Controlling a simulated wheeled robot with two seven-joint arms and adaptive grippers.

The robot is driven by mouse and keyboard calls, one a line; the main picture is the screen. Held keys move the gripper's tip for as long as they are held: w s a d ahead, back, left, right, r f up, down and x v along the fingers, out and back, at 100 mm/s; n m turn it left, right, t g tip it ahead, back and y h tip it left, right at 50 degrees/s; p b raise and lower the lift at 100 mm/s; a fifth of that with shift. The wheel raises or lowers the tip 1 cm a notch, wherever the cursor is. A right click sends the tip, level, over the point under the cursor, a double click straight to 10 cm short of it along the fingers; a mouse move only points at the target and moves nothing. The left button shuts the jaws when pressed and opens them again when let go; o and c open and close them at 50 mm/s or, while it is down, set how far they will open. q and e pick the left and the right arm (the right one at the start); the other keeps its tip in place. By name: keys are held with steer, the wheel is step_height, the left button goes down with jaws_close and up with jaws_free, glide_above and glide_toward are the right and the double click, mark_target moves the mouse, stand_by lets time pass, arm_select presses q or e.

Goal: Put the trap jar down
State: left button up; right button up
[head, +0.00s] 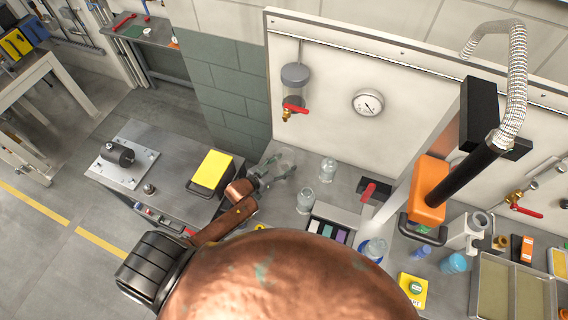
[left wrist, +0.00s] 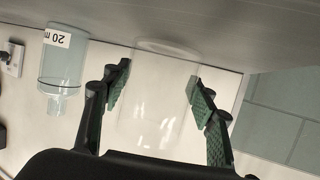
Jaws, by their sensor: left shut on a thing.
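The trap jar (left wrist: 158,105) is a clear, almost invisible glass vessel between my left gripper's green-padded fingers in the left wrist view. My left gripper (left wrist: 157,95) is shut on its sides. In the head view my left gripper (head: 276,178) is at the left end of the grey bench (head: 283,215), in front of the white panel, with the faint jar (head: 287,158) at its fingers. The wrist picture is upside down, so the jar's base points to the bench top. I cannot tell whether the base touches it. My right gripper is not in view.
Clear bottles (head: 328,171) and (head: 305,201) stand just right of the gripper; a labelled one (left wrist: 64,60) shows in the left wrist view. A lower cart (head: 150,190) with a yellow-topped box (head: 211,170) is to the left. A gauge (head: 367,102) hangs on the panel.

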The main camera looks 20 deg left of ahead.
arm_select(q)
steer(key=shift+f, duration=0.25)
steer(key=o, duration=1.6)
steer(key=shift+c, duration=0.2)
steer(key=v, duration=1.2)
jaws_close()
stand_by(0.4)
steer(key=shift+r, duration=0.15)
stand_by(0.6)
